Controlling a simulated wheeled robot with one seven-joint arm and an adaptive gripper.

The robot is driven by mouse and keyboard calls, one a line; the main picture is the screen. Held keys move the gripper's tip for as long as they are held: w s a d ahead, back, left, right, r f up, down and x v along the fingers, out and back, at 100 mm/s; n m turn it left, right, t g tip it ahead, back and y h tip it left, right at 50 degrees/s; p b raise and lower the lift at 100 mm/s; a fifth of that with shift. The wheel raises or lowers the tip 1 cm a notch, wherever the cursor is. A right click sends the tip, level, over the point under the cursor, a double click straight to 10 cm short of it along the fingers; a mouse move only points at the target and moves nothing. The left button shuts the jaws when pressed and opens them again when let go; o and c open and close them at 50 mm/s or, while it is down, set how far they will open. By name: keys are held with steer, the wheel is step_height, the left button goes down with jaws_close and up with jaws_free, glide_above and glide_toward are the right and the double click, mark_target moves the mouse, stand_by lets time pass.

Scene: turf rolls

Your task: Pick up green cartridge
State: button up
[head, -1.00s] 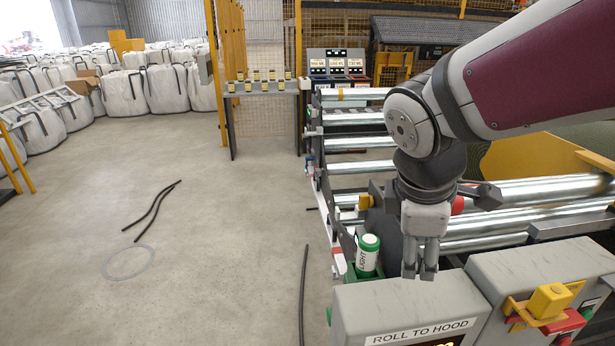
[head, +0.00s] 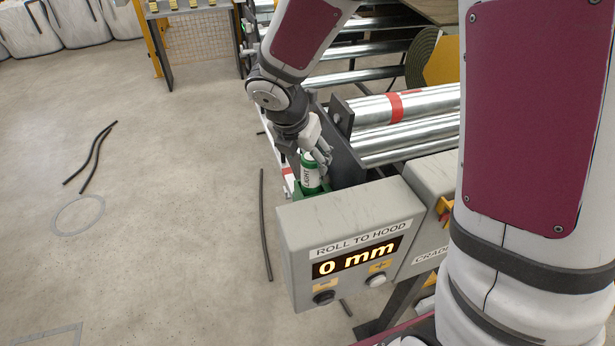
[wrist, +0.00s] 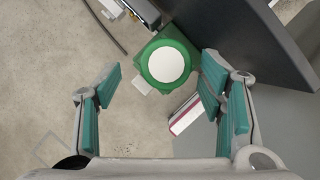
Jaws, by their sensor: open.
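The green cartridge (head: 310,172) has a white band reading LIGHT and stands upright in a green holder (head: 297,192) behind the grey control box. In the wrist view I look down on the cartridge's white, green-rimmed top (wrist: 167,65). My gripper (head: 322,158) is at the cartridge's upper part in the head view, partly covering it. In the wrist view my gripper (wrist: 160,88) is open, with teal-padded fingers to the left and right and a gap on both sides. The cartridge lies a little beyond the fingertips' midpoint, towards the top of the picture.
The control box (head: 350,240) labelled ROLL TO HOOD shows 0 mm and stands just in front of the holder. Metal rollers (head: 400,125) and a dark frame plate (wrist: 245,35) are close on the right. Dark strips (head: 265,225) lie on the open floor at left.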

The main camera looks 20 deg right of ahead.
mark_target(311, 181)
steer(key=shift+d+b+x, duration=0.1)
steer(key=shift+b+x, duration=0.2)
steer(key=shift+x, duration=1.45)
steer(key=shift+d+b+x, duration=0.15)
steer(key=shift+b+x, duration=0.15)
steer(key=shift+x, duration=1.45)
steer(key=shift+s, duration=0.1)
steer(key=shift+r, duration=0.1)
jaws_close()
